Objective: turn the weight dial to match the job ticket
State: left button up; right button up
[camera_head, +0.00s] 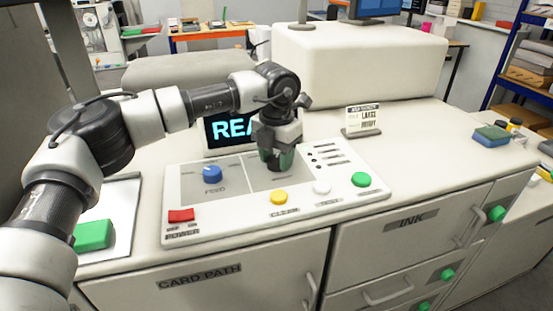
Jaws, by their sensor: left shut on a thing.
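My left gripper (277,163) points down over the right-hand section of the control panel (225,228). It is shut on a dark green dial (287,158), taken to be the weight dial. The fingers hide most of this dial, so its pointer and label cannot be read. The job ticket (362,119) stands upright in a small holder behind the panel. Its lines seem to read LARGE and HEAVY. A blue dial (212,174) marked FEED sits to the left of my gripper. My right gripper is not in view.
A screen (227,129) behind my arm shows part of a word, "REA". The panel also has a red power switch (181,215), a yellow button (278,197), a white button (321,187) and a green button (361,179). A sponge (491,135) lies at the right.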

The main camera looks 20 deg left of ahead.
aim_at(276, 159)
pick_arm(q)
jog(key=o, duration=0.9)
notch_tip(276, 159, up, 11)
jog(key=shift+f+b, duration=0.1)
jog(key=shift+b, duration=0.7)
